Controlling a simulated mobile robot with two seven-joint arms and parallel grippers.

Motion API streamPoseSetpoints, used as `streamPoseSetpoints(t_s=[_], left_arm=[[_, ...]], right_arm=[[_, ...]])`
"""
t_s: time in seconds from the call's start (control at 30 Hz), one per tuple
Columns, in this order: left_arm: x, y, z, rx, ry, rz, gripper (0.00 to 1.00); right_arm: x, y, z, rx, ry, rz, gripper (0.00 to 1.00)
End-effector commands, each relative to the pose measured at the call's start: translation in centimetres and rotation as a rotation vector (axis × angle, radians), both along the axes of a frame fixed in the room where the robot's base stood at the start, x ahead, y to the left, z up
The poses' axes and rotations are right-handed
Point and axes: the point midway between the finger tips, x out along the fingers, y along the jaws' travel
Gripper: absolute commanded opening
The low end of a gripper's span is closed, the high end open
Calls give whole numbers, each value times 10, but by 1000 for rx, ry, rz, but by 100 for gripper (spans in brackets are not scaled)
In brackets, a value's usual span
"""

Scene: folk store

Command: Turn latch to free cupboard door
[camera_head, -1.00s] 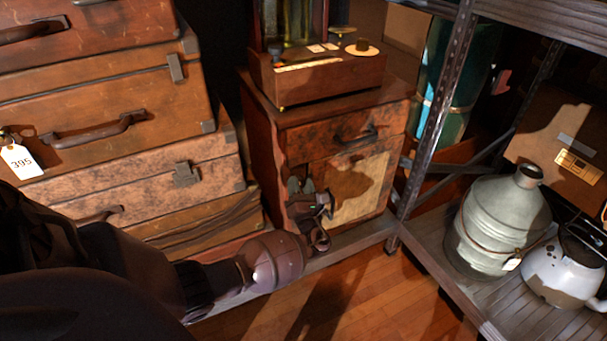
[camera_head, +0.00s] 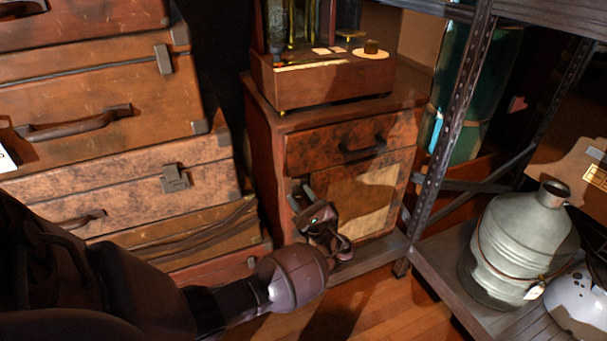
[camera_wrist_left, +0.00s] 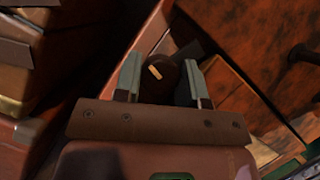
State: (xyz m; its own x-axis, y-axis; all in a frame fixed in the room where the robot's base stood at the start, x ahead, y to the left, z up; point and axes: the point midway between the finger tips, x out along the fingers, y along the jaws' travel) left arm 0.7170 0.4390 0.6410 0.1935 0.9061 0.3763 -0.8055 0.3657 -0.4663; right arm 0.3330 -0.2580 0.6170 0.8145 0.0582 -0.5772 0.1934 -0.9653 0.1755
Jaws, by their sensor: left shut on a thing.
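The small wooden cupboard stands in the middle of the head view. Its door (camera_head: 365,200) has a pale panel and looks closed; it also shows at the right of the left wrist view (camera_wrist_left: 262,118). The latch (camera_wrist_left: 160,74) is a dark brown rounded piece with a small brass-coloured mark, by the door's left edge. My left gripper (camera_head: 303,194) reaches in from the left, and its two grey fingers stand on either side of the latch in the left wrist view (camera_wrist_left: 160,80), shut on it. In the head view the gripper hides the latch. My right gripper is out of view.
A drawer with a dark handle (camera_head: 362,147) sits above the door. Stacked suitcases (camera_head: 110,110) stand close on the left. A metal shelf post (camera_head: 445,130) rises at the right, near a grey metal can (camera_head: 515,245). Wooden floor (camera_head: 400,300) is bare in front.

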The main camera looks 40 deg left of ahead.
Motion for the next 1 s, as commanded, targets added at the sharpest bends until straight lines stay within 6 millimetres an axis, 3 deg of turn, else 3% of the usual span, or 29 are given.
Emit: streamPoseSetpoints(t_s=[0.43,1.0], left_arm=[[0,-1,-2,-103,-240,-1,14],[1,-2,0,-123,-293,-3,14]], right_arm=[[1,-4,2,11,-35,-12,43],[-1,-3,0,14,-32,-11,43]])
